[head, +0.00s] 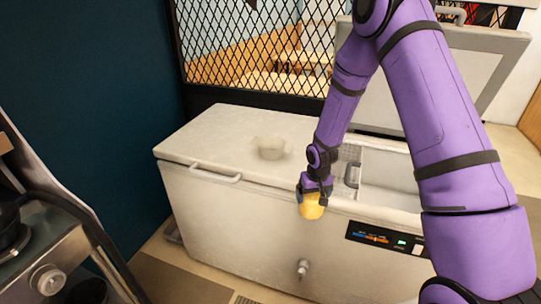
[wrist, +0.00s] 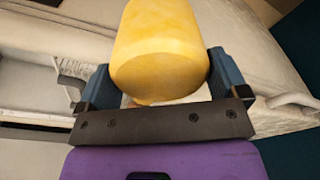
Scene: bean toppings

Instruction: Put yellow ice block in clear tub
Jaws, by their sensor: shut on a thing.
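My gripper (head: 315,194) is shut on the yellow ice block (head: 311,209), a rounded yellow cylinder. In the head view the block hangs in front of the chest freezer's upper front edge. The wrist view shows the ice block (wrist: 160,55) large between the two blue fingers of my gripper (wrist: 163,80). The clear tub (head: 270,148) is a small see-through container standing on the closed left part of the freezer lid. My gripper is to the right of the tub and nearer the camera, apart from it.
The white chest freezer (head: 235,230) has its right side open, with a raised lid (head: 495,60) and a wire basket (head: 349,155) inside. A handle (head: 215,172) juts from the left lid. A metal counter (head: 50,260) stands at the left front. Mesh fencing (head: 255,45) is behind.

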